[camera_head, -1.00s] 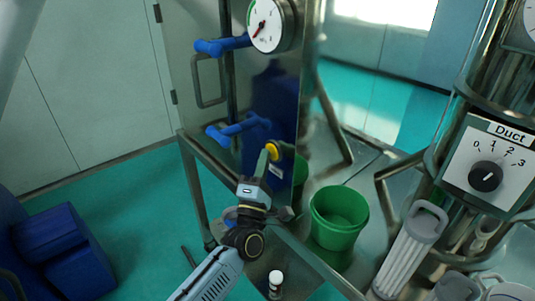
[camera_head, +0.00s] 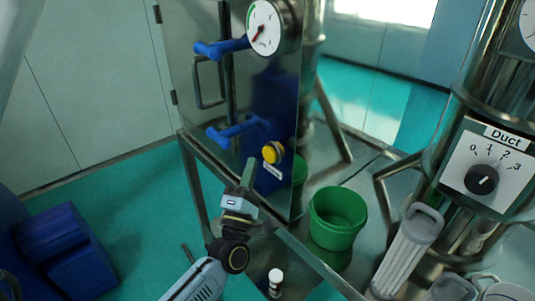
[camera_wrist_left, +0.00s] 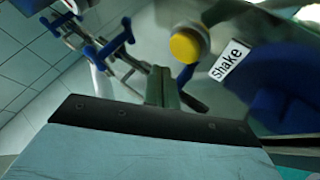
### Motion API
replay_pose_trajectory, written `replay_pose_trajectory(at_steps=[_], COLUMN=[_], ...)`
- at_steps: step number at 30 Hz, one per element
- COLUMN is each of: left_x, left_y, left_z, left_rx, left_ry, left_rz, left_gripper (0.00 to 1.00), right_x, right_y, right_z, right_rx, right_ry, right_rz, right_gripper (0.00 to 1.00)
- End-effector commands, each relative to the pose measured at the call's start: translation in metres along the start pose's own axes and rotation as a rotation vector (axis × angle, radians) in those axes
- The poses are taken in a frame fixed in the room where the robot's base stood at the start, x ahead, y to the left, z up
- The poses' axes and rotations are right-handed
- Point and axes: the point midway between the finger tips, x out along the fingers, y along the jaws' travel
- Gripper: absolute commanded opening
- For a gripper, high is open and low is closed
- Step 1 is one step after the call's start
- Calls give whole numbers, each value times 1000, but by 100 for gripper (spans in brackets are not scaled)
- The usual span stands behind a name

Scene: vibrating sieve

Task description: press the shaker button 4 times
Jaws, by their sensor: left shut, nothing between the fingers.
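The yellow shaker button (camera_head: 272,152) sits on the steel cabinet's panel, with a small label below it. In the left wrist view the button (camera_wrist_left: 187,46) shows large at upper centre, beside a white "Shake" label (camera_wrist_left: 230,60). My left gripper (camera_head: 248,170) is shut and empty, its fingers pointing up. It is left of and below the button, with a visible gap between them. In the left wrist view its fingertips (camera_wrist_left: 160,82) lie below and left of the button. My right gripper is not in view.
Blue handles (camera_head: 236,130) project from the steel cabinet (camera_head: 280,100) left of the button, and a gauge (camera_head: 264,27) is above. A green bucket (camera_head: 337,218) stands at right. A Duct dial (camera_head: 482,180) is at far right.

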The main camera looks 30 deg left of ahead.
Motion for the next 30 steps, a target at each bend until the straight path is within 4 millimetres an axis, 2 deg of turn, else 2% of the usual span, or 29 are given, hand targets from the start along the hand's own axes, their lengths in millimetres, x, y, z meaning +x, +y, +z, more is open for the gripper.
replay_pose_trajectory(at_steps=[10, 30], left_x=[-21, -22], left_y=[16, 17], left_z=[-15, -16], left_rx=[0, -1], left_ry=[0, 0], left_rz=[-1, 0], left_gripper=[0, 0], right_x=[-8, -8], right_y=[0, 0], right_z=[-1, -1], right_rx=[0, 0], right_ry=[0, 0], right_rz=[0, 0], right_gripper=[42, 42])
